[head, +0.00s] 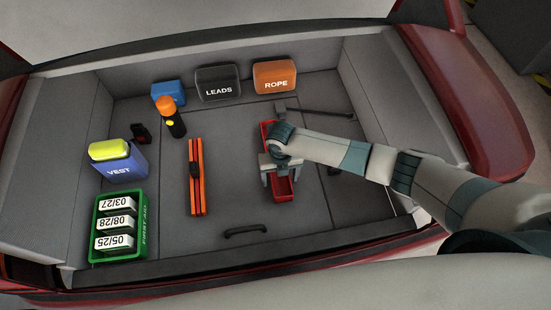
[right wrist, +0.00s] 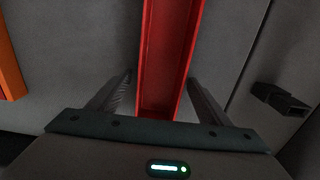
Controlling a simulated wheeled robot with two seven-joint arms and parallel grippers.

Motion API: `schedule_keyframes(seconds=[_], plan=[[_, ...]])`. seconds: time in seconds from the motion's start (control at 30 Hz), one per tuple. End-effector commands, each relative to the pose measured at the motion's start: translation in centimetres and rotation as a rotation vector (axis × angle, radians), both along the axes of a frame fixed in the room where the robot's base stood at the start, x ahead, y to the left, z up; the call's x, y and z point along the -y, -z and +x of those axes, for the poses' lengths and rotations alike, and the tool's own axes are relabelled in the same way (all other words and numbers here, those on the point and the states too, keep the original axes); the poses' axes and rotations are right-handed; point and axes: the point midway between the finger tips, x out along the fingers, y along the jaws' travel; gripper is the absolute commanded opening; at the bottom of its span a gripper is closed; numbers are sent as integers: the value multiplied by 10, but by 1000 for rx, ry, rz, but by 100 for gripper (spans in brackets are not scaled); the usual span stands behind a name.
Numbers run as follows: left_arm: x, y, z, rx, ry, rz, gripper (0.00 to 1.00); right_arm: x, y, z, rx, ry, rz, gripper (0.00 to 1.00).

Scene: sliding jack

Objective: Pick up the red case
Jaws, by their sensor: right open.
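The red case (head: 284,188) is a long, narrow red piece lying on the grey trunk floor, right of centre in the head view. My right arm and gripper hide its middle part. My right gripper (head: 280,170) is above the case. In the right wrist view the red case (right wrist: 168,60) runs up from between the two fingers. The right gripper (right wrist: 157,92) is open, one finger on each side of the case, with gaps showing. I cannot tell whether the fingertips touch the floor. My left gripper is not in view.
Orange folded bars (head: 196,180) lie left of the case. A green first aid box (head: 118,226), a blue vest box (head: 122,165), a black leads bag (head: 218,83) and an orange rope bag (head: 274,77) stand around. A dark long-handled tool (head: 310,111) lies behind. A floor handle (head: 246,231) is in front.

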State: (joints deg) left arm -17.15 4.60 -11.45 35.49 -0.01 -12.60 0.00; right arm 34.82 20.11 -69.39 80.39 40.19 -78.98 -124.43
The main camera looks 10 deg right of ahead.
Motion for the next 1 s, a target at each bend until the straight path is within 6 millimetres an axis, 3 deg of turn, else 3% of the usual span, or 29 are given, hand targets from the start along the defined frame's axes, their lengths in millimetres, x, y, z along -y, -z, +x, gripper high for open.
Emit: schedule_keyframes(seconds=[0.43,0.63,1.0], plan=[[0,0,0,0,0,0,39,0,0,0,0,0,0,72],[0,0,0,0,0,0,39,0,0,0,0,0,0,26],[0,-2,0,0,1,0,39,0,-2,0,0,0,0,23]])
